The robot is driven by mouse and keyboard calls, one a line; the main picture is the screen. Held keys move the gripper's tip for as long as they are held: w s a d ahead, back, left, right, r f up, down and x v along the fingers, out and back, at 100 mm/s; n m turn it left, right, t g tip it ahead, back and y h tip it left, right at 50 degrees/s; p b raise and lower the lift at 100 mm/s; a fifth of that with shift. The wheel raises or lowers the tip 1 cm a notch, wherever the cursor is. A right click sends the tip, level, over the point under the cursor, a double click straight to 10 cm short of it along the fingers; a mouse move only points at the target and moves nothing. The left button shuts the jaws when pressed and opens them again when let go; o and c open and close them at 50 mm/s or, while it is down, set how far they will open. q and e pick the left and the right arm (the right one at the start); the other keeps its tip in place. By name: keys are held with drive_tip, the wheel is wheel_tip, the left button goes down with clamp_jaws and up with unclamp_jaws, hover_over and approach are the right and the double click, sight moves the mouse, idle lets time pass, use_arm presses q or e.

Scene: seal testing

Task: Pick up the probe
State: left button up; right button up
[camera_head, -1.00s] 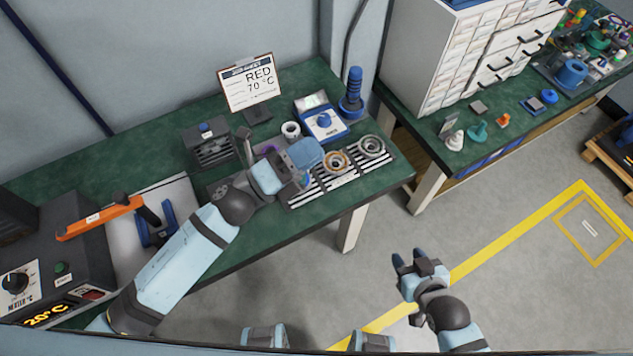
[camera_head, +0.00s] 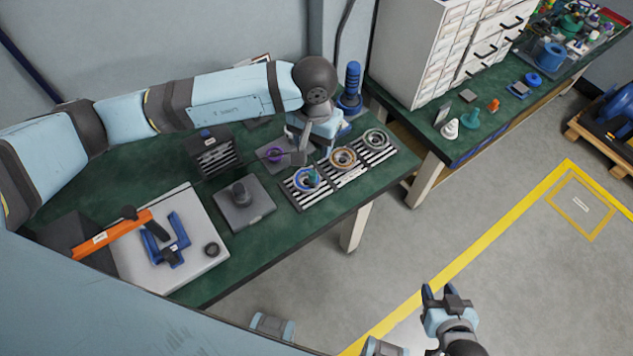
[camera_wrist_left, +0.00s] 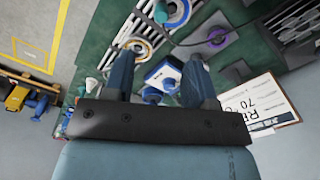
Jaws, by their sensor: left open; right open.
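I cannot identify the probe with certainty. A small grey piece (camera_wrist_left: 160,12) with a thin dark cable is near the blue ring (camera_wrist_left: 178,12) in the left wrist view; it may be the probe. My left gripper (camera_wrist_left: 160,60) is open, pointing down over the bench, with nothing between its fingers. The white and blue meter (camera_wrist_left: 163,75) shows below and between them. In the head view my left gripper (camera_head: 299,148) is partly hidden by its own wrist, and the meter is largely covered. My right gripper (camera_head: 445,295) is open and empty over the floor.
A striped tray (camera_head: 322,172) holds several rings. A purple ring (camera_head: 274,155) lies to its left. A blue-handled tool (camera_head: 351,85) stands upright at the back. A grey block (camera_head: 243,203) and a pale plate with a blue clamp (camera_head: 170,245) are at the front left.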

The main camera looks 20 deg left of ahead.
sight(313, 173)
use_arm(q)
wheel_tip(313, 173, down, 7)
drive_tip(key=shift+r+p, duration=0.15)
drive_tip(key=shift+p, duration=0.3)
drive_tip(key=f, duration=0.1)
drive_tip(key=f+p, duration=0.1)
drive_tip(key=f, duration=0.1)
drive_tip(key=f+p, duration=0.1)
drive_tip(key=shift+s+a+f, duration=0.1)
drive_tip(key=shift+s+f, duration=0.15)
drive_tip(key=shift+f, duration=0.45)
clamp_jaws()
